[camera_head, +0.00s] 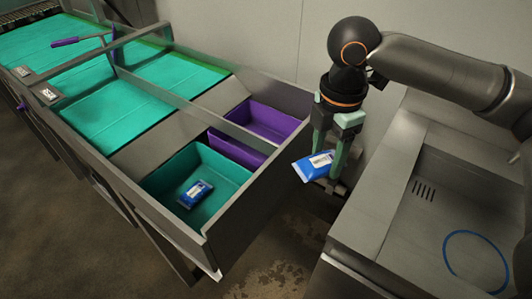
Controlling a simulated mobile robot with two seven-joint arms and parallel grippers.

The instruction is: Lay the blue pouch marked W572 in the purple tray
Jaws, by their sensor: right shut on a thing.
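My right gripper (331,174) points down and is shut on a blue pouch (313,166) with a white label. The label is too small to read. The pouch hangs tilted in the air, right of the metal trough. The purple tray (262,117) sits in the trough to the left of the gripper, partly hidden by a metal rail. A second blue pouch (194,194) with a white label lies in the teal tray (156,179), in front of the purple one. My left gripper is not in view.
The trough's metal wall (262,185) stands between the held pouch and the trays. Rails cross above the teal conveyor surface (120,109) at left. A metal basin (440,215) with a blue ring (478,262) is at right. The visible purple tray floor looks clear.

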